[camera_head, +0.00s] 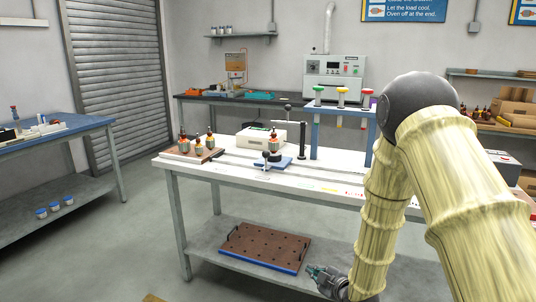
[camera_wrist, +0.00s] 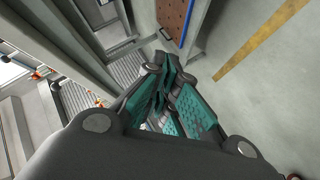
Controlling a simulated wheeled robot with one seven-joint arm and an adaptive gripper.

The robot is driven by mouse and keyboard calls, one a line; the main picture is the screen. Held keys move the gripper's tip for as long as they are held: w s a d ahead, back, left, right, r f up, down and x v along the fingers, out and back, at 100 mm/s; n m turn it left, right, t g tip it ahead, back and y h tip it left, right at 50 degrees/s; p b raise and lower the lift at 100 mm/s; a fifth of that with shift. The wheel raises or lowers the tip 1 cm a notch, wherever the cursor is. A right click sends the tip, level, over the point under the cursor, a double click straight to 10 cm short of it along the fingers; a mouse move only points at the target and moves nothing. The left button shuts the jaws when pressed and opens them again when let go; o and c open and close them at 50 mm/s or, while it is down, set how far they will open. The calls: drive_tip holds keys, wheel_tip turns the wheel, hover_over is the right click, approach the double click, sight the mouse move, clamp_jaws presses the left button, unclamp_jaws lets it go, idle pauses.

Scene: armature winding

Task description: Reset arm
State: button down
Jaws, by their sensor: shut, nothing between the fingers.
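My gripper (camera_head: 318,271) hangs low in front of the workbench, at the end of my arm in its pale yellow sleeve. It is beside the right end of the brown perforated board on the lower shelf. In the wrist view my gripper (camera_wrist: 166,75) has its teal-padded fingers closed together with nothing between them. The workbench (camera_head: 330,191) has a white top. Several armatures stand on a brown tray (camera_head: 176,153) at its left end. One more armature (camera_head: 273,144) stands near a blue fixture plate (camera_head: 272,163). My arm hides the bench's right part.
The brown board (camera_head: 265,247) lies on the bench's lower shelf; it also shows in the wrist view (camera_wrist: 174,18). A blue table (camera_head: 75,126) stands left. A back bench (camera_head: 190,97) holds a control box (camera_head: 335,72). The grey floor (camera_head: 130,240) between the benches is clear.

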drive_tip(key=s+d+f+m+g+h, duration=0.1)
drive_tip(key=s+d+f+m+g, duration=0.2)
drive_tip(key=s+f, duration=0.6)
drive_tip(key=s+d+f+m+g+h, duration=0.15)
drive_tip(key=s+f+m, duration=0.35)
drive_tip(key=s, duration=0.7)
drive_tip(key=s+d+f+m+g+h, duration=0.1)
drive_tip(key=s+f+m+g, duration=0.25)
drive_tip(key=s+f, duration=0.6)
drive_tip(key=s+d+f+m+g+h, duration=0.15)
drive_tip(key=s+m+g, duration=0.25)
drive_tip(key=s, duration=1.3)
wheel_tip(320, 180, up, 19)
drive_tip(key=p, duration=1.9)
drive_tip(key=shift+w+d, duration=0.15)
drive_tip(key=shift+d, duration=0.05)
